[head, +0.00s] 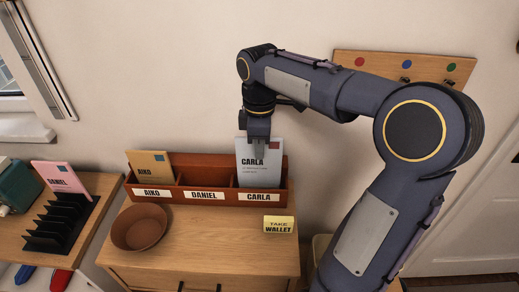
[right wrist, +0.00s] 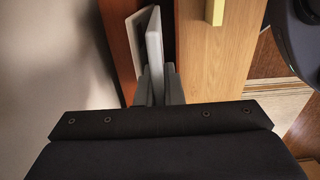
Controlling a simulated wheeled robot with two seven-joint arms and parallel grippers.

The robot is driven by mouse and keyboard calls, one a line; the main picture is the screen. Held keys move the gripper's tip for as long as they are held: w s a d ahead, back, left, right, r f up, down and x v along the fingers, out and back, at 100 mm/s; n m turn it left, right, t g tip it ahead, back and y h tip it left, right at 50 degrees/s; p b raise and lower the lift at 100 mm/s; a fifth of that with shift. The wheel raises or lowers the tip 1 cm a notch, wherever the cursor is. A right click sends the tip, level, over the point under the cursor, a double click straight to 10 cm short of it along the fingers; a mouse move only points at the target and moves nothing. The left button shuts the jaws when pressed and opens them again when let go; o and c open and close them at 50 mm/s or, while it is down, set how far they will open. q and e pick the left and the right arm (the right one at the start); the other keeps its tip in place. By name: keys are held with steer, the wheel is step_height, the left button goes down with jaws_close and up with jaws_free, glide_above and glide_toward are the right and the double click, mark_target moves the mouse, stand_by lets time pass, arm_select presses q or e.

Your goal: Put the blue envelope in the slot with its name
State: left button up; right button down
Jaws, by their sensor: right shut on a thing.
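The pale blue-grey envelope (head: 261,175) marked CARLA stands upright at the right compartment of the red-brown letter holder (head: 222,199), behind the CARLA label. Its lower edge is hidden by the holder's front. My right gripper (head: 259,153) reaches down from above and is shut on the envelope. In the right wrist view the envelope (right wrist: 154,45) is between the fingers (right wrist: 157,88), with another pale edge beside it that I cannot identify. The middle compartment, labelled DANIEL, looks empty. My left gripper is not in view.
A yellow AIKO envelope (head: 151,165) stands in the left compartment. A pink DANIEL envelope (head: 57,177) stands in a black rack (head: 62,225) at left. A brown bowl (head: 139,228) and a yellow TAKE WALLET sign (head: 279,225) flank clear cabinet top. A hook board (head: 395,68) hangs behind my arm.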

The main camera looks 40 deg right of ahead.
steer(key=shift+f, duration=0.5)
steer(key=shift+f+b, duration=0.3)
steer(key=shift+f, duration=0.25)
steer(key=c, duration=1.6)
jaws_free()
steer(key=shift+o, duration=0.2)
step_height(320, 180, up, 13)
steer(key=shift+r+p, duration=0.2)
steer(key=shift+p, duration=0.9)
